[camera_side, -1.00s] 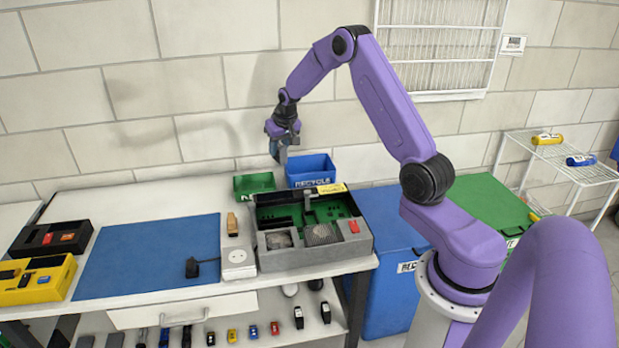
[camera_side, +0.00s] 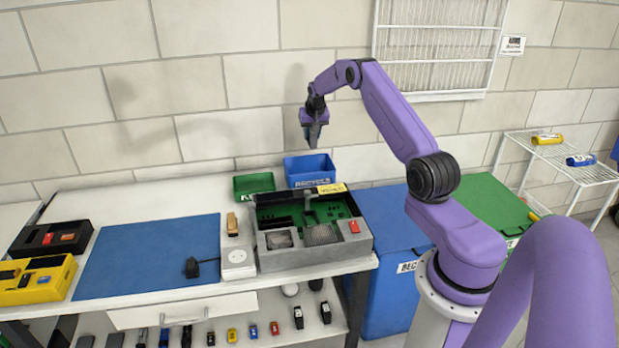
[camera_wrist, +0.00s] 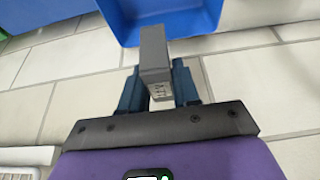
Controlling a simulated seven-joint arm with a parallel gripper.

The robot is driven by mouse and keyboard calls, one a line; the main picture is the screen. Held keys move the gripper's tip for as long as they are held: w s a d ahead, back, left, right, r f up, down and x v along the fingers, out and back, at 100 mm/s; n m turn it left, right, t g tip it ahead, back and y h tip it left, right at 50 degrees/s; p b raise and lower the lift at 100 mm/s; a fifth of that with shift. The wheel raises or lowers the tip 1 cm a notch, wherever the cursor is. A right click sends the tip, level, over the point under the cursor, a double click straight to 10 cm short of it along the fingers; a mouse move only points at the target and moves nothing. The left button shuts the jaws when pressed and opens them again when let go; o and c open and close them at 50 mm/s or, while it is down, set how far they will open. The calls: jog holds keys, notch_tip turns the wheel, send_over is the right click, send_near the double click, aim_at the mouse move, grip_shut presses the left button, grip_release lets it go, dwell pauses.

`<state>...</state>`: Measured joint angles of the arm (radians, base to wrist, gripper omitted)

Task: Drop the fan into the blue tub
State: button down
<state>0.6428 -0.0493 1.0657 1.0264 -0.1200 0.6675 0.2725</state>
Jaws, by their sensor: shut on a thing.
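My gripper (camera_side: 312,138) is in the air above the blue tub (camera_side: 303,166), pointing down. In the wrist view its fingers (camera_wrist: 160,85) are shut on a grey boxy thing (camera_wrist: 155,60), which I take to be the fan; it shows narrow side on, with a small label. The blue tub (camera_wrist: 170,38) lies beyond the held thing in the wrist view, at the top of the picture, and its interior shows. In the side view a gap separates my gripper from the tub's rim, and the held thing is hard to make out.
A green tub (camera_side: 253,183) stands left of the blue tub. In front is an open grey case (camera_side: 315,257) with green boards. A blue mat (camera_side: 148,258) lies to the left. The wall (camera_side: 240,110) is close behind the tubs.

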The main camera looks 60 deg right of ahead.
aim_at(312, 141)
jog(key=shift+f, duration=1.8)
jog(key=c, duration=0.8)
grip_release()
jog(key=shift+o, duration=0.2)
jog(key=v, duration=1.7)
jog(key=shift+r, duration=0.2)
jog(key=shift+s, duration=0.1)
